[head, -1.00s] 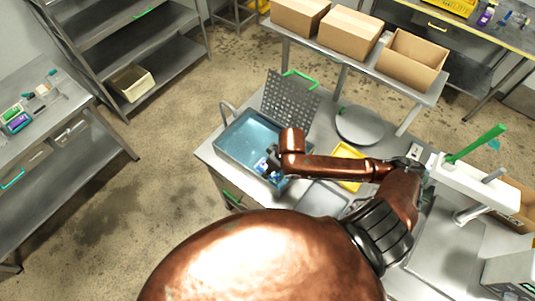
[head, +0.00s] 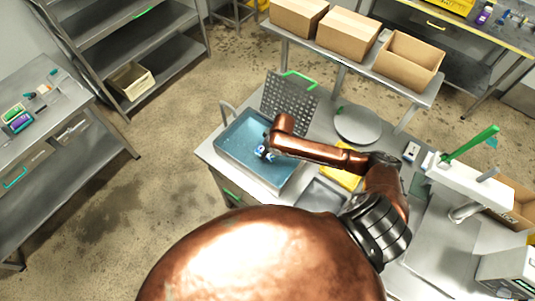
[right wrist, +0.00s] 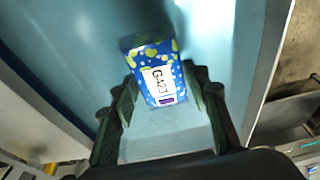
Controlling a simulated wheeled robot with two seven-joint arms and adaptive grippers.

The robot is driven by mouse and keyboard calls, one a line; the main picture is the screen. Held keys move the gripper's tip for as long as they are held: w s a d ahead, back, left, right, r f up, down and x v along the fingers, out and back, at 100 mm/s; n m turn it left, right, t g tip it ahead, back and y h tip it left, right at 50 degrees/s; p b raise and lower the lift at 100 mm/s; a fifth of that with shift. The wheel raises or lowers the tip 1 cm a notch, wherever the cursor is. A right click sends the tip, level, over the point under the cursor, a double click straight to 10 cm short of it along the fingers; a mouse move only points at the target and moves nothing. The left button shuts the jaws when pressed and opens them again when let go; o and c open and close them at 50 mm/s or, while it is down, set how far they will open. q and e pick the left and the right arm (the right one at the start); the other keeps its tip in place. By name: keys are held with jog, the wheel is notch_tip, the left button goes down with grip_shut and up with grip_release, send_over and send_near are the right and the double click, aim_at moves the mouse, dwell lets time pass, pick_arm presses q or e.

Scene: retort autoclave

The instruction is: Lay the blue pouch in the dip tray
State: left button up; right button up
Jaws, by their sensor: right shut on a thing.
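The blue pouch (right wrist: 157,75) has yellow-green dots and a white label reading G427. It is between the fingers of my right gripper (right wrist: 165,100), which is shut on it. In the head view the pouch (head: 263,151) shows as a small blue and white patch beside my right gripper (head: 268,150), partly hidden by the wrist. Both are over the dip tray (head: 232,166), a grey metal tray with a blue interior. I cannot tell whether the pouch touches the tray floor. My left gripper is not in view.
A perforated metal lid (head: 291,97) with a green handle stands up at the tray's back edge. A round grey plate (head: 357,124) and a yellow tray (head: 340,180) lie to the right. Cardboard boxes (head: 347,36) stand on the shelf behind. A green lever (head: 470,144) rises at the right.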

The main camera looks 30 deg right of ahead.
aim_at(273, 155)
jog(key=shift+s+d+x, duration=0.15)
jog(key=shift+x, duration=0.75)
jog(key=shift+s+d+x, duration=0.15)
jog(key=shift+x, duration=0.7)
jog(key=shift+f, duration=0.2)
jog(key=o, duration=1.2)
jog(key=v, duration=1.2)
jog(key=shift+w+r, duration=0.1)
